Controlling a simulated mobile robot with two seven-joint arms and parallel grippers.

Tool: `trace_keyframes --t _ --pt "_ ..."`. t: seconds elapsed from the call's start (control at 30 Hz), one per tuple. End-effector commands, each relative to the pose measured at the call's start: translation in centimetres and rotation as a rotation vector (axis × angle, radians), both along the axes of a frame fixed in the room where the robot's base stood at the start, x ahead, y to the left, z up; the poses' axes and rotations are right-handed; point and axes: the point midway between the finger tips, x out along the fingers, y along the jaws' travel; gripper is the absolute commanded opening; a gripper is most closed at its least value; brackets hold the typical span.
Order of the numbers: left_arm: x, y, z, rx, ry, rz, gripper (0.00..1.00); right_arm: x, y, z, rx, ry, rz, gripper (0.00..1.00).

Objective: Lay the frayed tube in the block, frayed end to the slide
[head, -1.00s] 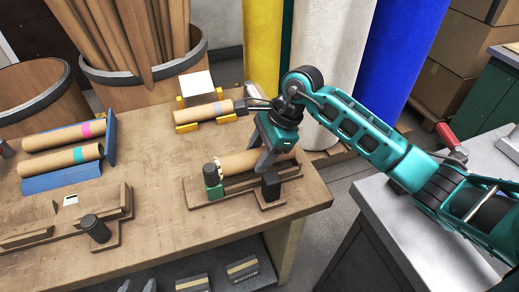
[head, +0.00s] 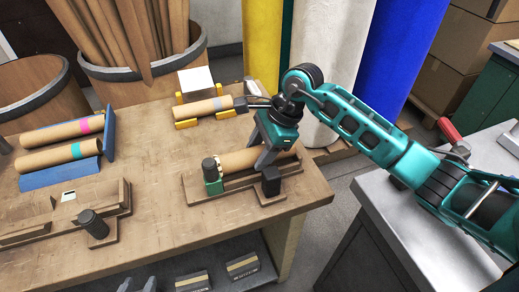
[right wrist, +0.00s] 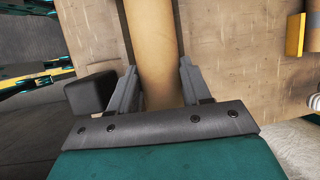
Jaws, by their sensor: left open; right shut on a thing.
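A plain brown tube (head: 243,160) lies along the wooden block (head: 235,190) at the table's front right. Its left end, with small pale ragged bits, is close to the green slide (head: 213,185) with the dark knob; I cannot tell whether they touch. My right gripper (head: 268,158) is shut on the tube toward its right end. In the right wrist view the tube (right wrist: 155,50) runs between the two fingers. What look like my left gripper's fingertips (head: 137,286) show apart and empty at the bottom edge.
Tubes with pink and teal bands lie on a blue rack (head: 60,182) at left. Another wooden fixture (head: 50,226) with a dark knob stands front left. The table's middle is clear.

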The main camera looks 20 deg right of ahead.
Motion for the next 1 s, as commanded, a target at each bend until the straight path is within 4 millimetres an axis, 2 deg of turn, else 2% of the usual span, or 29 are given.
trace_keyframes --t 0.73,0.77,1.0 --pt "0.02 0.05 -0.34 0.000 -0.001 0.001 0.43 -0.06 -0.01 -0.43 -0.001 0.002 0.001 0.00" --pt "0.02 0.06 -0.33 0.000 -0.001 0.001 0.43 -0.06 -0.01 -0.43 -0.001 0.002 0.000 0.49" --pt "0.03 0.07 -0.35 0.001 -0.001 0.002 0.43 -0.12 -0.01 -0.51 -0.002 0.005 0.001 0.72"
